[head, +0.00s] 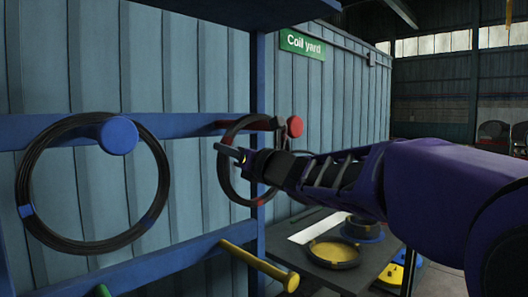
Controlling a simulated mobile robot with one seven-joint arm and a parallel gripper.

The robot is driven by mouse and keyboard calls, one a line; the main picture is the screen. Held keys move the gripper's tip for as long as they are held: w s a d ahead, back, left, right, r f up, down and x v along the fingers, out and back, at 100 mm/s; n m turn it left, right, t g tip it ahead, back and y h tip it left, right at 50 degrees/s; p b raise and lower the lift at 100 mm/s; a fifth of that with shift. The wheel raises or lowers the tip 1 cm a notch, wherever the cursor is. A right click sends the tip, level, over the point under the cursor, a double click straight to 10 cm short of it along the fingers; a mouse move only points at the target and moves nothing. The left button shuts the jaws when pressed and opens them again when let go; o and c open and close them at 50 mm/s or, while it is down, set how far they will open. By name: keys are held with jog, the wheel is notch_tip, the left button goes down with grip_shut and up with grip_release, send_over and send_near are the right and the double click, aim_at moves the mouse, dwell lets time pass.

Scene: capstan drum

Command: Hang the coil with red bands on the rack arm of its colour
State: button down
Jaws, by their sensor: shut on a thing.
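The coil with red bands (223,182) is a dark upright ring in the middle of the head view, with a red patch at its lower right. My gripper (243,158) reaches in from the right and is shut on this coil; my arm and gripper cover part of its right side. The red rack arm (295,127) ends in a round red knob just right of the coil's top. The coil's top overlaps the red arm's shaft, behind the knob in the picture. I cannot tell whether the coil's weight rests on the arm.
A coil with blue bands (24,190) hangs on the blue rack arm (118,136) at left. A yellow rack arm (262,266) juts out below, and a green tip (103,291) shows lower left. A yellow-centred coil (334,252) lies on the dark table (345,279). A blue post (257,70) stands behind.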

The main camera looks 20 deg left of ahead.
jog(key=c, duration=0.7)
grip_release()
jog(key=shift+s, duration=0.1)
jog(key=shift+f, duration=0.25)
jog(key=shift+d, duration=0.1)
